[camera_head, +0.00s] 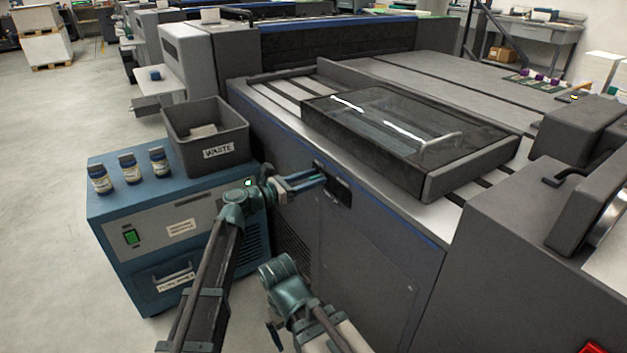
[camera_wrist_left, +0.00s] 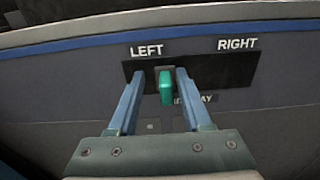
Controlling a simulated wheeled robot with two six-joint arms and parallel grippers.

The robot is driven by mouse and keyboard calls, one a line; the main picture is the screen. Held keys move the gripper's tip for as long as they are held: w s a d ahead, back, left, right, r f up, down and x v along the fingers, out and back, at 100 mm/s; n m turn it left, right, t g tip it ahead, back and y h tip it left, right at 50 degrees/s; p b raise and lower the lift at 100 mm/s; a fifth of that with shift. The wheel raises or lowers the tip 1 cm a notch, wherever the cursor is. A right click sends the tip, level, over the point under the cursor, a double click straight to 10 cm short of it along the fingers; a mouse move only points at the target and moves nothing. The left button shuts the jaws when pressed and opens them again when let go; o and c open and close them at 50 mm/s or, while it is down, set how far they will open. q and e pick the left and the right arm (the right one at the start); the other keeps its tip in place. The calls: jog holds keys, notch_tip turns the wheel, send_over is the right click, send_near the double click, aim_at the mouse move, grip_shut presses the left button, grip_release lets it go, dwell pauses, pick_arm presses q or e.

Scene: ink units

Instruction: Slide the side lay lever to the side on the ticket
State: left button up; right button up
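The side lay lever is a small green knob (camera_wrist_left: 166,88) on a black plate (camera_wrist_left: 222,72) marked LEFT and RIGHT. It stands near the LEFT label, at the left part of the plate. My left gripper (camera_wrist_left: 162,78) is open, with one finger on each side of the lever and gaps visible beside it. In the head view my left gripper (camera_head: 318,178) reaches the dark plate (camera_head: 340,192) on the machine's side and hides the lever. Lettering below the lever is partly covered. I can make out no ticket that names a side. My right gripper does not show.
The press side panel (camera_head: 372,262) stands behind the plate. A blue cabinet (camera_head: 225,225) is left of it, bearing several bottles (camera_head: 128,166) and a grey WASTE bin (camera_head: 225,135). A glass-topped cover (camera_head: 465,160) lies above. The floor (camera_head: 60,150) at left is clear.

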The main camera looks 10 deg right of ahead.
pick_arm(q)
jog(key=shift+s, duration=0.1)
jog(key=v, duration=1.3)
jog(key=shift+a, duration=0.35)
